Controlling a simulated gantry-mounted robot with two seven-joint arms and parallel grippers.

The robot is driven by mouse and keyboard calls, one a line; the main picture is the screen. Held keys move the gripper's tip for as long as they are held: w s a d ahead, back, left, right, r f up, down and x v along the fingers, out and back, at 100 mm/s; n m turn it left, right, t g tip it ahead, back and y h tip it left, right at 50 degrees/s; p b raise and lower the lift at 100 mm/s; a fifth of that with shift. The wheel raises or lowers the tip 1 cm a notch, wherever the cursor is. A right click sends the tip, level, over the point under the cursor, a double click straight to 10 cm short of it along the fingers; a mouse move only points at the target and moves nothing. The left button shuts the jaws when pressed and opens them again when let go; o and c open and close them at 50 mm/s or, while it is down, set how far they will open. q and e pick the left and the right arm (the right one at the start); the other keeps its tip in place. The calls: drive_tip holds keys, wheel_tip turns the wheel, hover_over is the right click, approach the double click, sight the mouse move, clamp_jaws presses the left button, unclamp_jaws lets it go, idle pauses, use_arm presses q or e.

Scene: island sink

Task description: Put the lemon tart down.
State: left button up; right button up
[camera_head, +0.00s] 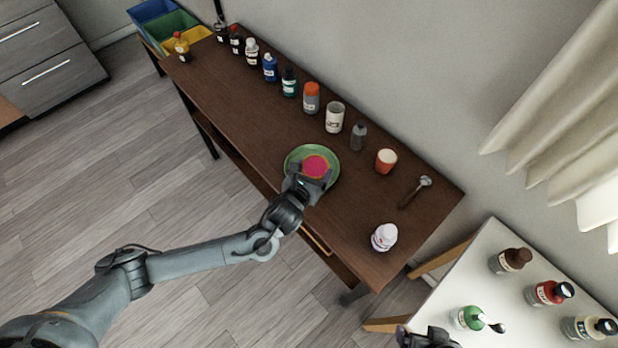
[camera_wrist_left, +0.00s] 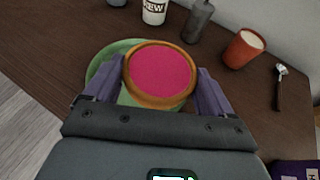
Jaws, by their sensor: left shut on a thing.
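The lemon tart (camera_head: 315,165) has a bright pink-red top and, in the left wrist view, a golden-brown crust rim (camera_wrist_left: 161,73). My left gripper (camera_head: 309,176) is shut on the tart, with one finger on each side of it. The left gripper (camera_wrist_left: 160,88) also shows in the wrist view. The tart is over a green plate (camera_head: 333,178) on the dark wooden table; I cannot tell whether it touches the plate. The plate's rim shows to the left of the tart in the wrist view (camera_wrist_left: 97,66). Part of what seems my right gripper (camera_head: 428,338) is at the bottom edge, fingertips unclear.
An orange cup (camera_head: 386,161), a grey bottle (camera_head: 358,136), a white cup (camera_head: 334,117) and several bottles line the dark table's (camera_head: 240,120) back. A white table (camera_head: 480,275) holds several bottles.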

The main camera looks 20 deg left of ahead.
use_arm(q)
drive_tip(key=shift+w+a+f, duration=0.1)
drive_tip(key=shift+a+f, duration=0.35)
drive_tip(key=shift+a, duration=0.15)
wheel_tip(320, 180, down, 4)
drive_tip(key=shift+r+b, duration=0.2)
drive_tip(key=shift+b, duration=0.3)
drive_tip(key=shift+f, duration=0.1)
drive_tip(key=shift+d+f, duration=0.1)
drive_tip(key=shift+f, duration=0.25)
drive_tip(key=o, duration=0.9)
drive_tip(key=shift+f, duration=0.1)
